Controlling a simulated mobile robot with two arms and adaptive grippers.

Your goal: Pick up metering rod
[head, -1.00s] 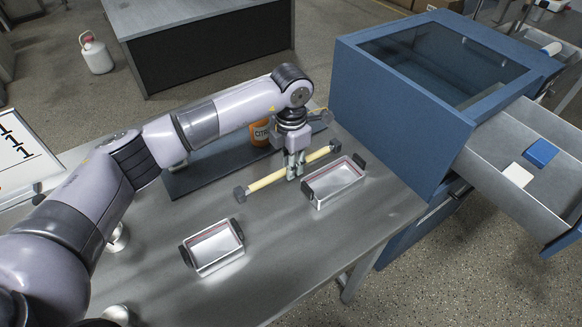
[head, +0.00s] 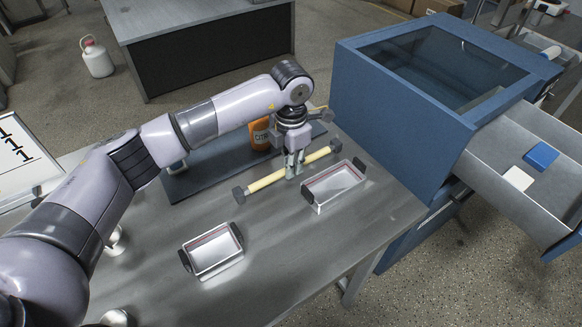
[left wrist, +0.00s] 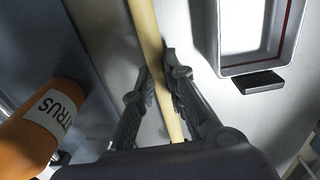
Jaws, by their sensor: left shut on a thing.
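The metering rod (head: 268,181) is a pale yellow bar with dark blocks at both ends. It lies slantwise in the head view, between the dark mat and the right tray. My left gripper (head: 293,172) points down and is shut on the rod near its middle. In the left wrist view the rod (left wrist: 150,40) runs between the two fingers (left wrist: 162,92), which touch its sides. Whether the rod is clear of the table is hard to tell. My right gripper does not show.
A metal tray (head: 335,205) stands close to the rod's right, and another metal tray (head: 215,272) nearer the front. A blue machine (head: 400,130) with an open drawer (head: 487,178) is at the right.

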